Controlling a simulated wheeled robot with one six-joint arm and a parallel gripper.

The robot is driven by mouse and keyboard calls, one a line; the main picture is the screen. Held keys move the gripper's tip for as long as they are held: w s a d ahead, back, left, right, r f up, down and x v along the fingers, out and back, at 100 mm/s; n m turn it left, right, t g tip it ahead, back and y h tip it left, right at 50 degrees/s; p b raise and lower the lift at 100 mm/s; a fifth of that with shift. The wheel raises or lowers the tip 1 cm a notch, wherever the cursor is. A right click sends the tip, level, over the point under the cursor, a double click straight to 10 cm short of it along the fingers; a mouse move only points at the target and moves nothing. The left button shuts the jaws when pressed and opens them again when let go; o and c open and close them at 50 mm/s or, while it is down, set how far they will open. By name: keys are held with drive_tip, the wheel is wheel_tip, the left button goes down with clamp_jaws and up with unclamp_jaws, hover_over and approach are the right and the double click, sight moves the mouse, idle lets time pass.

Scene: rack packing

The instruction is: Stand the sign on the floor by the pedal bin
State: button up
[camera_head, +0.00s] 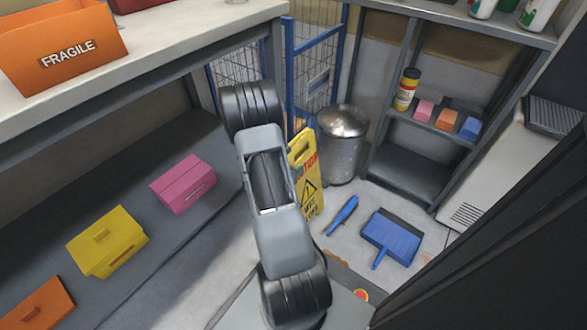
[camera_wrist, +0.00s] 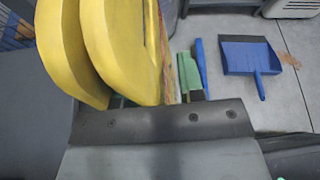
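The yellow wet-floor sign (camera_head: 308,183) is upright, in front of and left of the metal pedal bin (camera_head: 343,147). My arm hides the sign's left part. I cannot tell whether its foot touches the floor. In the wrist view the sign's two yellow handle loops (camera_wrist: 122,50) are very close, just beyond my gripper (camera_wrist: 155,88). A green-padded finger shows beside the sign's printed face, and a bit of green shows under the loops. The sign covers the rest of the fingers, so their grip on it is unclear. My arm hides the gripper in the head view.
A blue brush (camera_head: 342,215) and a blue dustpan (camera_head: 390,238) lie on the floor right of the sign. A blue wire cage (camera_head: 308,65) stands behind. A shelf rack (camera_head: 410,170) stands right of the bin, and a workbench (camera_head: 150,65) at left.

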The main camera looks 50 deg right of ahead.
drive_tip(key=shift+r, duration=0.2)
drive_tip(key=shift+w+a+r+p, duration=0.1)
drive_tip(key=shift+a+r+p, duration=0.05)
drive_tip(key=shift+a+p, duration=0.15)
drive_tip(key=a+r+m+t+y+p, duration=0.1)
drive_tip(key=a+r+m+y, duration=0.3)
drive_tip(key=a, duration=0.7)
drive_tip(key=a+r+m+t+y+p, duration=0.1)
drive_tip(key=a+r+m+y, duration=0.4)
drive_tip(key=a+r+m, duration=0.3)
drive_tip(key=a+r+m+t+y+p, duration=0.1)
drive_tip(key=a+r+m+y, duration=0.3)
drive_tip(key=a, duration=1.1)
wheel_tip(320, 180, up, 6)
drive_tip(key=m, duration=0.3)
drive_tip(key=shift+s+a+t+y+p, duration=0.15)
drive_tip(key=shift+s+t+y+p, duration=0.15)
drive_tip(key=shift+t+p, duration=0.1)
